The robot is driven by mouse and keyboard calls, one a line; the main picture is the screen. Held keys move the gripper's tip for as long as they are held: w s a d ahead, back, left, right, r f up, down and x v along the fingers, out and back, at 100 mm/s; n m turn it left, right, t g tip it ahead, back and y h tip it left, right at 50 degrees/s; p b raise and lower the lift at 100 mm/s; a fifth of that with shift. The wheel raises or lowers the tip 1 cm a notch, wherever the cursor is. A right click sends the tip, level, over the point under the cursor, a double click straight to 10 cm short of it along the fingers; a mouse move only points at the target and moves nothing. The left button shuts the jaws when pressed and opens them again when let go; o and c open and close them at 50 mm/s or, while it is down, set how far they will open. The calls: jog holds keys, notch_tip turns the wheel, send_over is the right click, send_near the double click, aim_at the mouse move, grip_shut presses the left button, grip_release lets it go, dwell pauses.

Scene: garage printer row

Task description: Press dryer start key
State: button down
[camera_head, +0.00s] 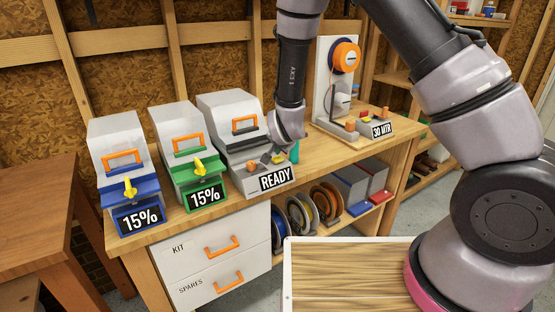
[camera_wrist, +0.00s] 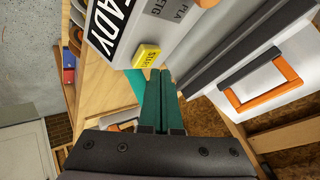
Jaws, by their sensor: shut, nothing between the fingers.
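The grey dryer (camera_head: 228,125) with the READY sign (camera_head: 275,179) stands third from the left on the bench. Its yellow start key (camera_head: 278,160) sits on the front ledge, and in the wrist view the key (camera_wrist: 146,55) is a small yellow block with dark lettering. My gripper (camera_head: 295,153) is at the right side of this dryer, partly hidden by my wrist. In the wrist view its green fingers (camera_wrist: 160,74) are shut together and empty, with their tips right beside the key. I cannot tell whether they touch it.
Blue (camera_head: 130,190) and green (camera_head: 186,170) dryers, both signed 15%, stand to the left with yellow levers. A spool machine (camera_head: 338,90) signed 30 MTR stands to the right. An orange handle (camera_wrist: 268,98) is near my fingers in the wrist view.

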aim_at(277, 160)
jog(key=shift+f, duration=0.15)
jog(key=shift+f, duration=0.25)
jog(key=shift+f, duration=0.45)
dwell(0.8)
jog(key=shift+r, duration=0.85)
jog(key=shift+r, duration=2.5)
